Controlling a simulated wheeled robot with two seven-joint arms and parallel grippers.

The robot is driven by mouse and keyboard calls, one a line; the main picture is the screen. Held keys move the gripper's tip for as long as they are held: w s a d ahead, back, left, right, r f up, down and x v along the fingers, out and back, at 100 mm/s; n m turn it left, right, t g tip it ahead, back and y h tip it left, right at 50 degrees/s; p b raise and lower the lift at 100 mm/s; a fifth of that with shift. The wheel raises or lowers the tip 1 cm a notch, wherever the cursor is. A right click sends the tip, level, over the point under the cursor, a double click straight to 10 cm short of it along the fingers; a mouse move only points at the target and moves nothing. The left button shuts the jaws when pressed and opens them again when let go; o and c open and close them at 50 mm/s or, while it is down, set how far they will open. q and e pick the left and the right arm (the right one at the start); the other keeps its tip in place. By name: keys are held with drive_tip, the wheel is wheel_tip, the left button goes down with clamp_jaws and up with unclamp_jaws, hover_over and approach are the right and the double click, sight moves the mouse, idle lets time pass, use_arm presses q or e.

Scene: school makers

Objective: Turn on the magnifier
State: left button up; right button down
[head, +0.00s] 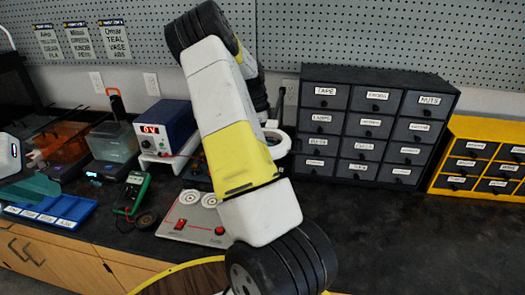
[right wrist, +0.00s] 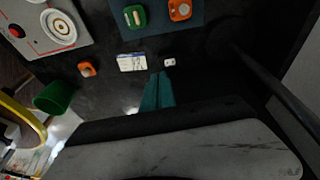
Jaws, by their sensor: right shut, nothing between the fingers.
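What looks like the magnifier, a white ring-shaped head (head: 278,143), shows in the head view just right of my raised arm, which hides part of it. No switch on it can be made out. My right gripper shows in the right wrist view as teal fingers (right wrist: 157,92), shut and empty above the dark bench top. It is hidden behind my arm in the head view.
A grey panel with round dials (head: 196,215), a green multimeter (head: 132,192) and a blue power supply (head: 166,125) stand left of my arm. Black drawers (head: 363,128) and yellow drawers (head: 487,160) stand right. The front right bench is clear. A green cup (right wrist: 55,95) shows in the wrist view.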

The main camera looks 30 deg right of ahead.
drive_tip(key=shift+m, duration=0.3)
drive_tip(key=x, duration=0.3)
drive_tip(key=d+x, duration=0.1)
drive_tip(key=x, duration=0.6)
drive_tip(key=shift+w+d+r, duration=0.1)
drive_tip(key=shift+d+r, duration=0.1)
drive_tip(key=shift+d, duration=0.2)
drive_tip(key=shift+f, duration=0.45)
